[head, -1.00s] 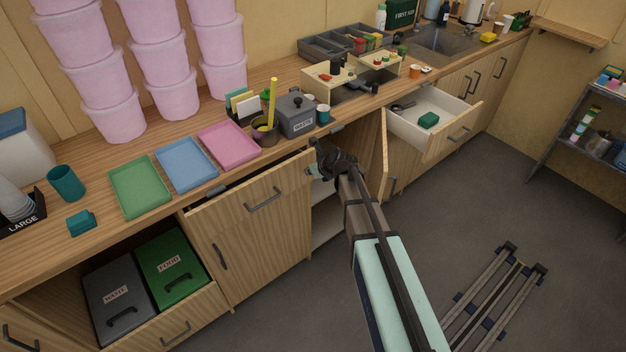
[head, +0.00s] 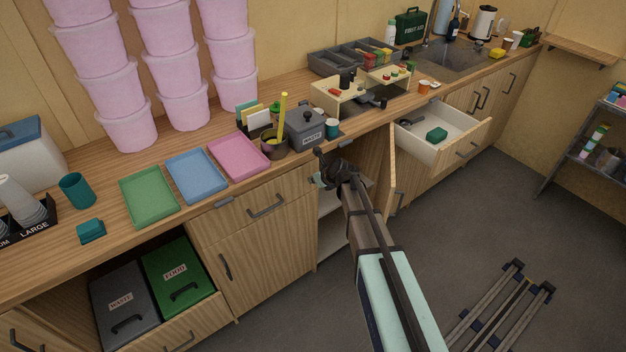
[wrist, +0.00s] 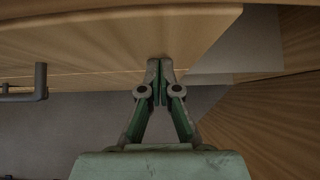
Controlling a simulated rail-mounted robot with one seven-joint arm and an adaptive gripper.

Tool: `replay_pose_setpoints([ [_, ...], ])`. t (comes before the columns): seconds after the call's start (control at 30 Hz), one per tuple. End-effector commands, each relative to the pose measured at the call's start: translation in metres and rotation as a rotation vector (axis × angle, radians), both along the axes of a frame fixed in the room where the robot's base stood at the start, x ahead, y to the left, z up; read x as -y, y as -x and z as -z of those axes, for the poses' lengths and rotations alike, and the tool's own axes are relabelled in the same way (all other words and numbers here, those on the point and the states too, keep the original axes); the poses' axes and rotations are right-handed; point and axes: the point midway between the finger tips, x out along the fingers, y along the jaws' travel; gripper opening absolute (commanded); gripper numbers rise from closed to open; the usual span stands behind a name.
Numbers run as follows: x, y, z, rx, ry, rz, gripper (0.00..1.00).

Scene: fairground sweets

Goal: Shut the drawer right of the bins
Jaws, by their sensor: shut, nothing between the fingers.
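My gripper (head: 318,163) is shut and empty at the right end of this front. In the wrist view, the closed fingertips (wrist: 160,66) are at the wooden front (wrist: 110,45), with the handle (wrist: 40,84) to the left; I cannot tell whether they touch. The grey waste bin (head: 122,300) and green food bin (head: 180,272) stand in a pulled-out unit.
Right of my arm, a cupboard door (head: 392,170) stands open. Beyond it, a white drawer (head: 462,137) is open with a green item inside. Trays and a grey canister (head: 306,130) stand on the counter above. A folded stand (head: 500,310) lies on the floor.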

Motion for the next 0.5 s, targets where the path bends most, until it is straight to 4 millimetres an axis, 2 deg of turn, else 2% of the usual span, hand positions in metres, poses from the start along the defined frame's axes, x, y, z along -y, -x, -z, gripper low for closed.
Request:
replay_pose_setpoints([
  [0.03,0.006,0.011,-0.001,-0.003,0.001,0.001,0.00],
  [0.17,0.020,0.035,-0.002,-0.006,0.003,-0.001,0.00],
  [0.5,0.048,0.074,-0.049,-0.007,0.006,-0.003,0.00],
])
